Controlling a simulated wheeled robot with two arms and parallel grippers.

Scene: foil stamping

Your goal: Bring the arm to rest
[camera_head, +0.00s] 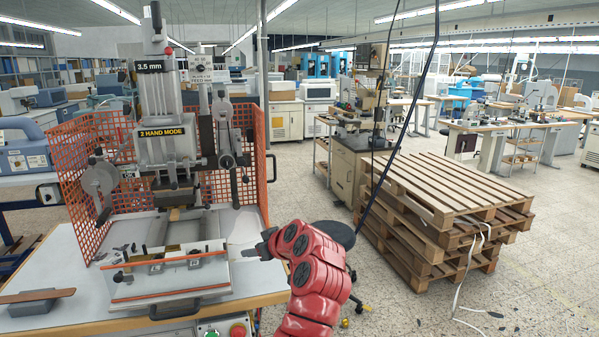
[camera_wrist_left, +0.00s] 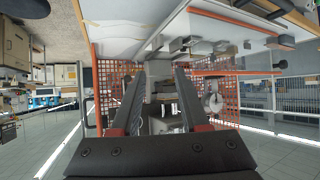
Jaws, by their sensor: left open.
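My left arm, red, rises from the bottom of the head view beside the front right corner of the press table. Its dark gripper (camera_head: 260,246) points left toward the lower plate of the stamping press. In the left wrist view the two dark fingers (camera_wrist_left: 155,85) are apart with nothing between them. The stamping press (camera_head: 167,140), labelled "2 HAND MODE", stands on the table; it shows tilted over in the wrist view behind the fingers. My right gripper is not in view.
An orange mesh guard (camera_head: 84,165) surrounds the press sides. A brown piece (camera_head: 38,296) lies on the table (camera_head: 75,322) at front left. Stacked wooden pallets (camera_head: 440,205) stand right of my arm. A black cable hangs down near the arm.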

